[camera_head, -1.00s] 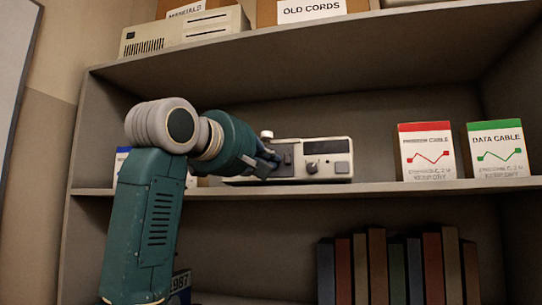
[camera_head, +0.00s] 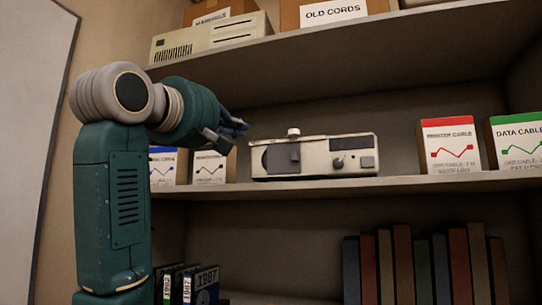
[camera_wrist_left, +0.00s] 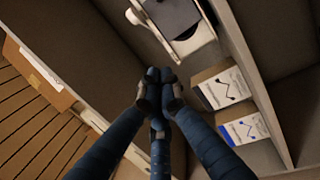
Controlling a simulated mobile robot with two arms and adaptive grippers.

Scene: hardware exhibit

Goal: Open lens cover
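A pale, boxy camera-like device (camera_head: 326,157) rests on the middle shelf. It has a round white knob (camera_head: 293,132) on top and a dark panel, likely the lens cover (camera_head: 281,157), on its left front. Whether this panel covers the lens, I cannot tell. My left gripper (camera_head: 238,125) is up and left of the device, apart from it and empty. In the left wrist view, the fingertips of the left gripper (camera_wrist_left: 159,77) are together, just below the device (camera_wrist_left: 192,45). My right gripper is out of view.
Several cable boxes flank the device on the shelf: white ones (camera_head: 209,168) at left, a red-topped one (camera_head: 450,146) and a green-topped one (camera_head: 517,143) at right. The upper shelf (camera_head: 400,40) overhangs. Bare shelf lies between device and red-topped box.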

